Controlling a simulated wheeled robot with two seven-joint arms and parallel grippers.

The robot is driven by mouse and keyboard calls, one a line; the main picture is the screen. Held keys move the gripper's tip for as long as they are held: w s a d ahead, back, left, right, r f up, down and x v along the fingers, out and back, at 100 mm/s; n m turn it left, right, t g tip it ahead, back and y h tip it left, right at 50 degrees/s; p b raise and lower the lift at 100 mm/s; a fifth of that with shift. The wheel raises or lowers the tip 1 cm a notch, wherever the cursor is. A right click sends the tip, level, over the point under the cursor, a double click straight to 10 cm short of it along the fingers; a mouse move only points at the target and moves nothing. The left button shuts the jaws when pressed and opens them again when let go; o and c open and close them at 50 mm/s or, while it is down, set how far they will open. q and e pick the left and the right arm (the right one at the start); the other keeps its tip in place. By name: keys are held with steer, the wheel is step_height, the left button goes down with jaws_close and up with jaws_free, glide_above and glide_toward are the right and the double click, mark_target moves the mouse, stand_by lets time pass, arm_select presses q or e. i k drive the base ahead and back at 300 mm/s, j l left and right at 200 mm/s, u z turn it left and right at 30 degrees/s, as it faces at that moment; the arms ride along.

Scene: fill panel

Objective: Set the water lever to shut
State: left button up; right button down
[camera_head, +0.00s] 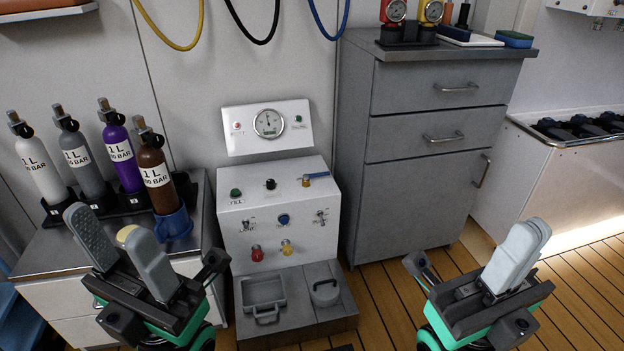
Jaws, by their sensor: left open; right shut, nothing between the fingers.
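The white fill panel (310,228) stands against the wall at the middle. My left gripper (113,240) is open and empty, left of the panel. My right gripper (516,255) is shut and empty, right of it.
Several bottles, including a brown one (156,175), stand on the left counter (60,250), close to my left gripper. A grey drawer cabinet (425,160) rises right of the panel. Floor at right is clear.

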mark_target(306, 177)
steer(key=i+l+u, duration=0.15)
steer(key=i+u, duration=0.3)
steer(key=i, duration=0.55)
